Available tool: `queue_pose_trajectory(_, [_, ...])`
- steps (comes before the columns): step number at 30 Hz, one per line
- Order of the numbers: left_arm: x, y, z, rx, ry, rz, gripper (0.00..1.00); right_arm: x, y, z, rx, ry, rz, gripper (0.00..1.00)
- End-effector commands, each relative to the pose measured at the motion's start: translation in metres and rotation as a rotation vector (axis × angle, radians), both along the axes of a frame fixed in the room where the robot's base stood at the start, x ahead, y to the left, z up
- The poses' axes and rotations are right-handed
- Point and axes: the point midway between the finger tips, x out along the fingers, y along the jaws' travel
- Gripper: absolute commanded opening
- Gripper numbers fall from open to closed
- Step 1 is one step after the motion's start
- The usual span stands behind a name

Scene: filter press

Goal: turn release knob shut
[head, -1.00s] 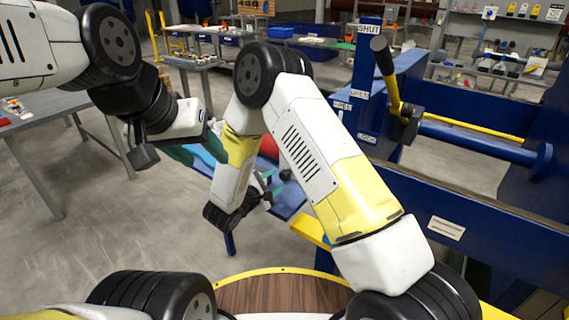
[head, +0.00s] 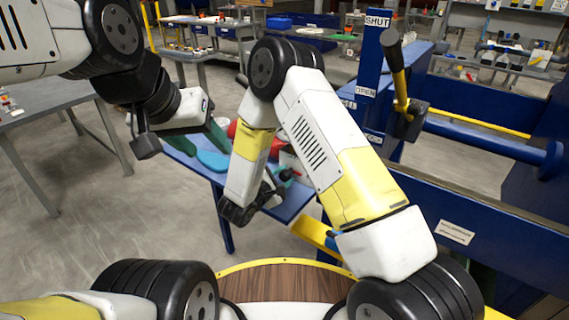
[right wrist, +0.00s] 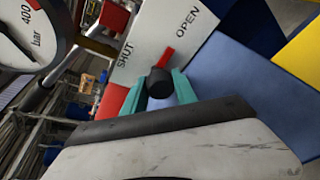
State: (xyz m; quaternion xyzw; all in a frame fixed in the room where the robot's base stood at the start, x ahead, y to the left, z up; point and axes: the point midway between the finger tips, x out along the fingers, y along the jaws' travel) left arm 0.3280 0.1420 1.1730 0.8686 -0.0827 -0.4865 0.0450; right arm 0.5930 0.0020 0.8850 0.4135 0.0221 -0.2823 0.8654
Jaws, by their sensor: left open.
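The release knob (right wrist: 160,83) is black with a red pointer (right wrist: 166,57), on a pale plate lettered SHUT and OPEN. The pointer tilts up and right, toward the OPEN lettering. My right gripper (right wrist: 159,92) has its teal fingers on both sides of the knob, seemingly closed on it. In the head view my right gripper (head: 283,176) is low beside the blue bench, partly hidden by its own arm; the knob is not clear there. My left gripper (head: 214,134) is open and empty at upper left, over the bench's left end.
A pressure gauge (right wrist: 27,30) stands left of the knob plate. The blue press frame (head: 455,215), with a yellow-and-black lever (head: 397,70), fills the right side. A blue bench (head: 205,168) holds a red object. A grey table (head: 45,105) stands at left, with open floor between.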

Motion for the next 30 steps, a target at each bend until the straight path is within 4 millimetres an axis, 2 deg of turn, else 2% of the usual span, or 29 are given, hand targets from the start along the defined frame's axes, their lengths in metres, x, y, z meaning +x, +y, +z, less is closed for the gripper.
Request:
queue_pose_trajectory(5, [0.0000, 0.0000, 0.0000, 0.000, 0.000, 0.000, 0.52, -0.0002, 0.0003, -0.0002, -0.054, 0.039, 0.000, 0.00])
queue_pose_trajectory(16, [0.0000, 0.0000, 0.0000, 0.000, 0.000, 0.000, 0.52, -0.0005, -0.0001, -0.0011, -0.363, 0.265, -0.002, 0.00])
queue_pose_trajectory(28, [0.0001, 0.0000, -0.0001, 0.000, 0.000, 0.000, 0.52, -0.0012, -0.0014, -0.0017, -0.404, 0.297, -0.002, 0.00])
queue_pose_trajectory(29, [0.0001, 0.0000, -0.0001, 0.000, 0.000, 0.000, 0.52, -0.0012, -0.0014, -0.0017, -0.404, 0.297, -0.002, 0.36])
queue_pose_trajectory(30, [0.0001, 0.0000, -0.0001, 0.000, 0.000, 0.000, 0.52, -0.0012, -0.0014, -0.0017, -0.404, 0.297, -0.002, 0.42])
